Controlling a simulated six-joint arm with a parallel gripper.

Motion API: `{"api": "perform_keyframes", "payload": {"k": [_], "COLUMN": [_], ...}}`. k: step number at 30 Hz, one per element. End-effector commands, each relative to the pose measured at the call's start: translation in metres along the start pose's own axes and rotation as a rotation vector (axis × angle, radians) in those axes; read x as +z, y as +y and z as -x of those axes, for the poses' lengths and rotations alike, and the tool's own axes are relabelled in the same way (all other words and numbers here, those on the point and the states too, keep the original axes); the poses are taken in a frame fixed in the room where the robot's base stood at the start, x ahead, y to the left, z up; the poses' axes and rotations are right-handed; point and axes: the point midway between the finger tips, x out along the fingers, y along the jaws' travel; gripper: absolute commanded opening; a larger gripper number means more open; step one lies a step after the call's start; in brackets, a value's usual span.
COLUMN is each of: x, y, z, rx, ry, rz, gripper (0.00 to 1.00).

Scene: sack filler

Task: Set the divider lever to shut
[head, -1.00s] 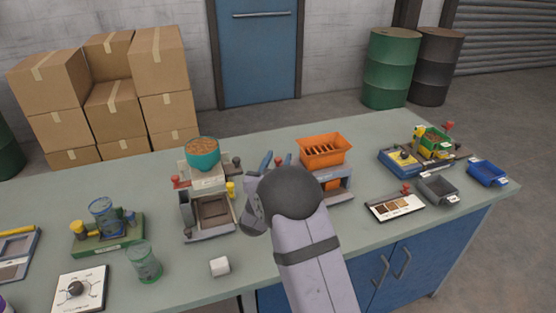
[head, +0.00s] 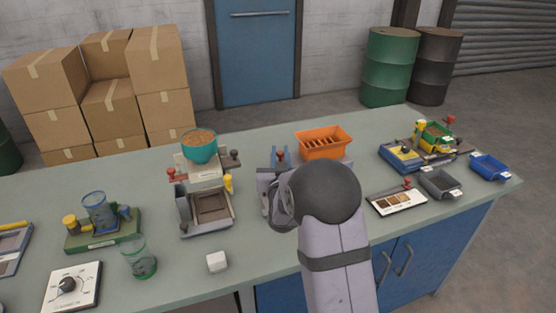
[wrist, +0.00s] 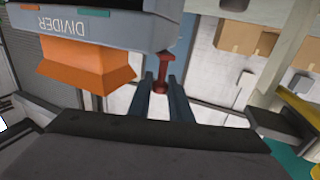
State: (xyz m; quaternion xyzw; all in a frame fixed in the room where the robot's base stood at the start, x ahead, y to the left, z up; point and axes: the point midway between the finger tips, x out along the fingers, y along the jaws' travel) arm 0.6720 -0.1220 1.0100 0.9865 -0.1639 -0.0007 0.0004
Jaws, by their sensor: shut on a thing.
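The divider has an orange hopper (head: 323,142) on top of a grey body, partly hidden behind my arm in the head view. In the wrist view its grey body (wrist: 120,33) carries the word DIVIDER upside down, beside the orange hopper (wrist: 85,62). The red divider lever (wrist: 160,82) stands between my two blue fingers, and its red knob (head: 281,155) shows at my fingertips in the head view. My gripper (head: 280,158) is shut on this lever, at the left side of the divider. The lever's pivot and any position marks for it are unclear.
Left of my gripper stands a machine with a teal bowl (head: 200,147) and a yellow knob (head: 228,183). A white cube (head: 217,262) lies in front. A sample card (head: 397,201), a grey tray (head: 440,184) and a blue tray (head: 490,168) are to the right.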

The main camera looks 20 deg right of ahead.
Motion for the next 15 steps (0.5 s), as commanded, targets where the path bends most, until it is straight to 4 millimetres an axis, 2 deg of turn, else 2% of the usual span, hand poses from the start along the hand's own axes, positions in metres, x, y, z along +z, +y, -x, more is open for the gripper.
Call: {"api": "perform_keyframes", "payload": {"k": [3,15], "x": [0.004,0.000], "y": [0.008,0.020], "z": [0.000,0.000], "rx": [-0.073,-0.346], "ry": [0.003,0.001], "rz": [0.000,-0.001], "gripper": [0.00,0.00]}}
